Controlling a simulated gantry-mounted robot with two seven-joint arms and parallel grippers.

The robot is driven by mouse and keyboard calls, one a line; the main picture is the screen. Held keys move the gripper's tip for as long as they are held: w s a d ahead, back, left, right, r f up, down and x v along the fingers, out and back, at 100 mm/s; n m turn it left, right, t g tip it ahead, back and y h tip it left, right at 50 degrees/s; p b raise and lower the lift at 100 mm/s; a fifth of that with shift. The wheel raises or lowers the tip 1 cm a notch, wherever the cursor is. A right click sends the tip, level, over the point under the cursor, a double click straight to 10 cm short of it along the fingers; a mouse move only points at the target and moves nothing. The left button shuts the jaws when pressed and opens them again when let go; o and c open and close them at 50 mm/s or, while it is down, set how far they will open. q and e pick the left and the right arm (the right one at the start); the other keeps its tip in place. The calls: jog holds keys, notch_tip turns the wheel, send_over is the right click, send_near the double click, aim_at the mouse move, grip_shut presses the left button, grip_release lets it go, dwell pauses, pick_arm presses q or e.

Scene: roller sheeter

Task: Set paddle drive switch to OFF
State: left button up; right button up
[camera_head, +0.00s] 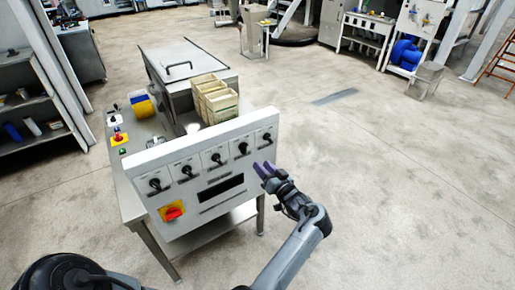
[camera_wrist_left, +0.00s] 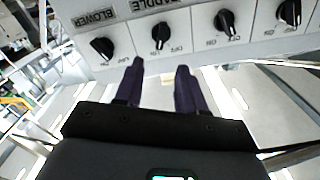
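A light grey control panel (camera_head: 232,165) with a row of dark rotary switches faces my left arm in the head view. In the left wrist view, the switch by the partly cut-off PADDLE label (camera_wrist_left: 160,34) sits just ahead of my left fingertips, with ON/OFF marks around it. I cannot tell its setting surely. My left gripper (camera_wrist_left: 158,72) has purple fingers that are apart and empty, roughly lined up with this switch, with no contact seen. In the head view the left gripper (camera_head: 264,170) is at the panel's right part. The right gripper is not in view.
The switch labelled BLOWER (camera_wrist_left: 102,47) is close on the left, and another switch (camera_wrist_left: 225,22) is on the right. A red switch on yellow (camera_head: 172,212) is at the panel's lower left. Wooden boxes (camera_head: 218,103) stand behind the panel. The floor to the right is clear.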

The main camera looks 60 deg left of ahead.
aim_at(244, 148)
pick_arm(q)
jog(key=a, duration=1)
jog(key=shift+w+a, duration=0.15)
jog(key=shift+a, duration=0.05)
grip_shut()
